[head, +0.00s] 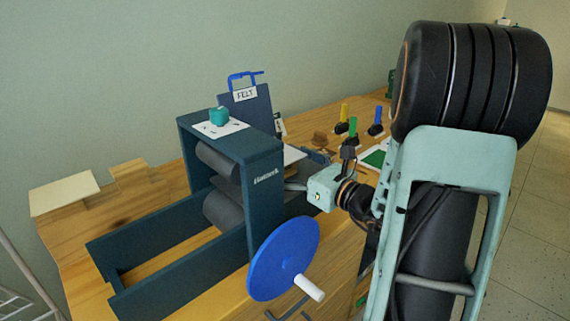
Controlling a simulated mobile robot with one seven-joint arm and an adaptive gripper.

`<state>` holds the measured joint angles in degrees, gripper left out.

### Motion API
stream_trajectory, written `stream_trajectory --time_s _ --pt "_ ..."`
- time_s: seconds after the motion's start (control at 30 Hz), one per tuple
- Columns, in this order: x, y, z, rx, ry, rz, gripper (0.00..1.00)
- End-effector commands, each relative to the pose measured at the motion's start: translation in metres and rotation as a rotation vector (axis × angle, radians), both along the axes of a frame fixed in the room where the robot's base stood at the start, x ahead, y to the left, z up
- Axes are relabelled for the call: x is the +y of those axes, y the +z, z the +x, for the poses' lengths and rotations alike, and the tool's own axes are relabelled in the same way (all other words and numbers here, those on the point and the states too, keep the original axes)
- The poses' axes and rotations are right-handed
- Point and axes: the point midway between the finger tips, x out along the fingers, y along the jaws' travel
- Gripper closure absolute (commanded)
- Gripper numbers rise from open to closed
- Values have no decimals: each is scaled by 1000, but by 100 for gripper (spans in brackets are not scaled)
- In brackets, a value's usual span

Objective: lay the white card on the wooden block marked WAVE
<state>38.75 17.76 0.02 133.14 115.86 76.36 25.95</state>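A pale, cream-white flat card or board (65,193) lies at the far left end of the wooden table; what is under it is mostly hidden. Beside it is a light wooden block (129,172). Another white flat piece (293,155) shows partly behind the dark press. I cannot tell which is the task's card, and I can read no WAVE mark. My gripper (294,186) reaches left beside the press's right upright, below that white piece. Its fingertips are mostly hidden by the press, so I cannot tell whether it is open or holds anything.
The dark blue press (262,200) with rollers and a blue handwheel (283,258) fills the middle. A teal knob (219,116) sits on a paper on top. A blue FELT board (247,109) and several coloured-handled tools (353,126) stand behind on the table (178,190).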

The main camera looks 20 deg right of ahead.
Motion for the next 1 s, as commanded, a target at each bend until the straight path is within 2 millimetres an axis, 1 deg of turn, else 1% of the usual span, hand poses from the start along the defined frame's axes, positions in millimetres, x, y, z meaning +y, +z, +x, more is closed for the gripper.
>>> stream_trajectory --time_s 0.17,0.3,0.33,0.37,0.67,0.77,0.87,1.0 --pt "0 1 0 -1 0 -1 20" --pt "0 -4 0 0 0 -1 20" --pt "0 -2 0 -1 0 -1 3" --pt "0 -2 0 0 0 -1 0" --pt "0 -1 0 0 0 -1 0" --pt "0 4 0 0 0 -1 0" --pt "-7 2 -12 1 -4 -1 0" --pt "-19 2 -40 1 -7 0 0"
